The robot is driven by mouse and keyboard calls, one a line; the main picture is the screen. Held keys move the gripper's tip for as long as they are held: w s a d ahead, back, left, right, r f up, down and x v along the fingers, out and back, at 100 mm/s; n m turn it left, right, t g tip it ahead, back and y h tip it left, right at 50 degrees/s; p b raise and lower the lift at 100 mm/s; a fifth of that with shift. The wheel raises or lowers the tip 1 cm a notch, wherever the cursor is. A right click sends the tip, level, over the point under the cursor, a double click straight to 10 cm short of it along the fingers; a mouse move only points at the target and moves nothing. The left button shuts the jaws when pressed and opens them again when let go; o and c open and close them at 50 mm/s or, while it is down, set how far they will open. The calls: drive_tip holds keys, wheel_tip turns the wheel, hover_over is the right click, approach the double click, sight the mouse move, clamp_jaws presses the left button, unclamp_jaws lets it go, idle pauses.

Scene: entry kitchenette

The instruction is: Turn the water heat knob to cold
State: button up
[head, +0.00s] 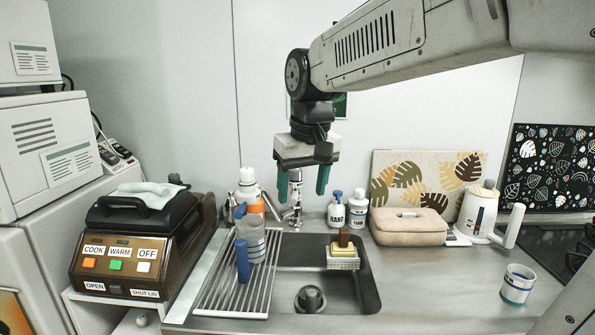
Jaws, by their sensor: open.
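A chrome tap fitting (297,208) stands at the back edge of the sink (372,290). Its upper part shows behind and between the fingers of my gripper. I cannot clearly make out a heat knob or any hot or cold marking on it. My gripper (302,183) points down in front of the back wall, above the back of the sink. Its two green fingers are apart and nothing shows held between them. I cannot tell whether a finger touches the tap.
A drying rack (205,300) with a striped cup (251,240) covers the sink's left side. A spray-topped bottle (246,186) and two soap bottles (336,210) flank the tap. A sponge holder (342,262) sits inside the basin. A cooker (120,262) stands left.

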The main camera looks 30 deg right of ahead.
drive_tip(key=w+d+r, duration=0.1)
drive_tip(key=w+d, duration=0.1)
drive_tip(key=w, duration=0.4)
drive_tip(key=w+d+r, duration=0.1)
drive_tip(key=w+d, duration=0.2)
drive_tip(key=w, duration=0.2)
drive_tip(key=m+t+h, duration=0.1)
drive_tip(key=m+t, duration=0.1)
hover_over(296, 174)
wheel_tip(296, 174, down, 7)
drive_tip(key=x, duration=0.7)
drive_tip(key=shift+s+d+f, duration=0.2)
drive_tip(key=shift+f, duration=0.15)
drive_tip(key=shift+c, duration=0.3)
drive_tip(key=c, duration=0.9)
